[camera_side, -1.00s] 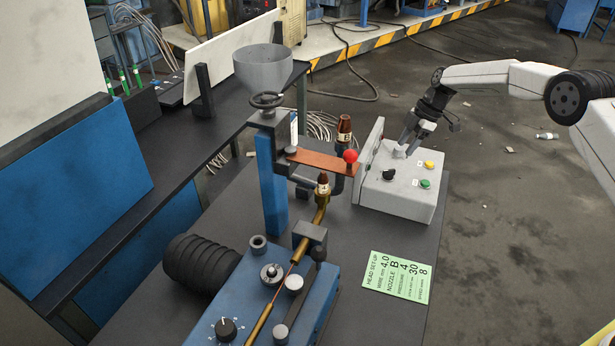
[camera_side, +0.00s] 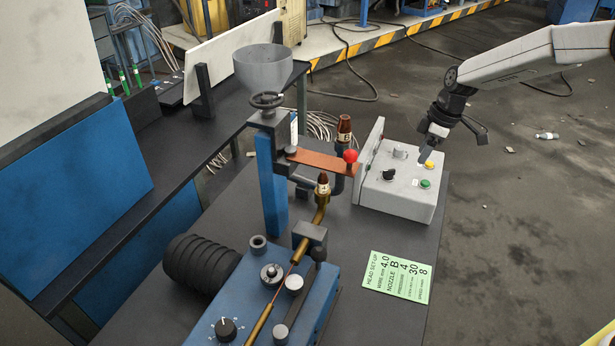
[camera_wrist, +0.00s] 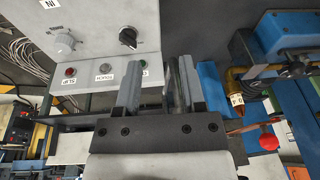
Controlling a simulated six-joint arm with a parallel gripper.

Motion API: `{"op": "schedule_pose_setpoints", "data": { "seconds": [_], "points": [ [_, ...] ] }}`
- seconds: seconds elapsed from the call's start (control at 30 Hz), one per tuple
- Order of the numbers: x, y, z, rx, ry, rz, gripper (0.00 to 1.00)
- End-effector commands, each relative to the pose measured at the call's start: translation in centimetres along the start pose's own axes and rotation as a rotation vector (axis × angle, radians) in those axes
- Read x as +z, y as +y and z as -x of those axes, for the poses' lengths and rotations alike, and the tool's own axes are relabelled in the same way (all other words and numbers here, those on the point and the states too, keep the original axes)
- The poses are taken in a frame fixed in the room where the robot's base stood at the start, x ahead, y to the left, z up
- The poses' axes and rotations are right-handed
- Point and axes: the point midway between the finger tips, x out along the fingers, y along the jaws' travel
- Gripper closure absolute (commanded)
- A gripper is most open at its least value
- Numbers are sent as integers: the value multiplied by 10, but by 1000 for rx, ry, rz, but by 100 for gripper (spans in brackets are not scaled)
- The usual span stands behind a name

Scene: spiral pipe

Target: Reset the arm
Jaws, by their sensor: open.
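My gripper (camera_side: 429,147) is in the side view at the right end of the white control box (camera_side: 400,204), its fingertips close to the yellow button (camera_side: 429,166). I cannot tell whether they touch the box. In the wrist view my gripper (camera_wrist: 152,85) shows two separated fingers with nothing between them. The control box also shows there (camera_wrist: 95,25), with a grey knob (camera_wrist: 64,42), a black knob (camera_wrist: 128,38) and a row of small buttons. A green button (camera_side: 425,184) sits on the box in the side view.
Left of the box are an orange arm plate with a red ball knob (camera_side: 350,156), brown nozzles marked B (camera_side: 344,130), a grey funnel (camera_side: 263,68) and a blue machine (camera_side: 260,300). A green card (camera_side: 397,276) lies in front. Open floor lies right of the bench.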

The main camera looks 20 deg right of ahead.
Motion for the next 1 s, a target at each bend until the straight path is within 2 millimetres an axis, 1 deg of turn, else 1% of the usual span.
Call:
{"op": "schedule_pose_setpoints", "data": {
  "seconds": [0.03, 0.13, 0.37, 0.5, 0.67, 0.9, 1.0],
  "points": [
    [4, -10, 5, 13, -7, -39, 49],
    [13, -26, 10, 38, -20, -121, 49],
    [38, -68, 21, 97, -35, -305, 49],
    [55, -94, 25, 132, -35, -412, 49],
    [76, -126, 29, 171, -25, -532, 49],
    [112, -174, 31, 219, 4, -700, 49],
    [124, -191, 30, 233, 18, -756, 49]
  ]
}}
